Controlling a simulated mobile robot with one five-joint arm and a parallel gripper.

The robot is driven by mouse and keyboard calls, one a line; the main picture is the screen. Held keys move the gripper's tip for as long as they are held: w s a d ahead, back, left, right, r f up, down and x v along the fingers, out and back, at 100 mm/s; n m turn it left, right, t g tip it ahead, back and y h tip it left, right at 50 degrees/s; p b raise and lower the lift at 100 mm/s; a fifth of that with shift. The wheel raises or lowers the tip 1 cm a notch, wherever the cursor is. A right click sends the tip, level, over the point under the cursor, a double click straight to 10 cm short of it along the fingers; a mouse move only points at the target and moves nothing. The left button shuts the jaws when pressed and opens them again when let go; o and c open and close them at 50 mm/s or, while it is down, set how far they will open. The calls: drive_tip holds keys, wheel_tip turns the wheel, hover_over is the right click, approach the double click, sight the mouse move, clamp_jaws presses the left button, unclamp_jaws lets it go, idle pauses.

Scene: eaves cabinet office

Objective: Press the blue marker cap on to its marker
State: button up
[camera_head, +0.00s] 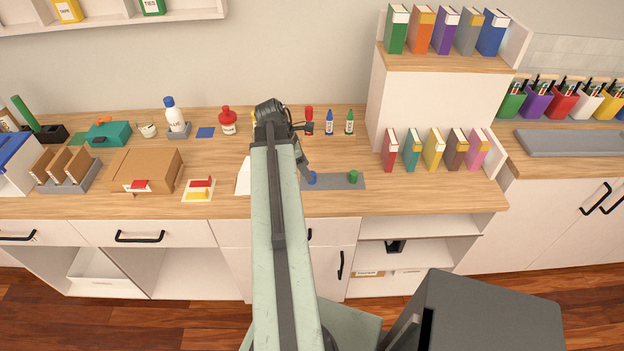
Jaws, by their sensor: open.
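The blue marker (329,124) stands upright without a cap near the back of the wooden counter, between a red marker (309,120) and a green marker (349,124). The blue marker cap (312,179) sits on a grey mat (333,184) near the counter's front. My gripper (307,174) is open and reaches down to just beside the blue cap, at its upper left. My arm hides part of the gripper, so I cannot tell whether a finger touches the cap.
A green cap (353,177) sits on the mat's right. A red-lidded jar (228,122) and white bottle (173,116) stand back left. A cardboard box (146,170) lies left. Books (434,150) stand right under a raised shelf (440,62). Bare counter lies between the markers and mat.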

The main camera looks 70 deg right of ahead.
drive_tip(key=b+x, duration=0.4)
drive_tip(key=x, duration=0.1)
drive_tip(key=shift+d+f, duration=0.1)
drive_tip(key=shift+d, duration=0.1)
drive_tip(key=shift+r, duration=0.2)
clamp_jaws()
wheel_tip(320, 180, up, 10)
drive_tip(key=p, duration=1)
drive_tip(key=shift+r, duration=0.15)
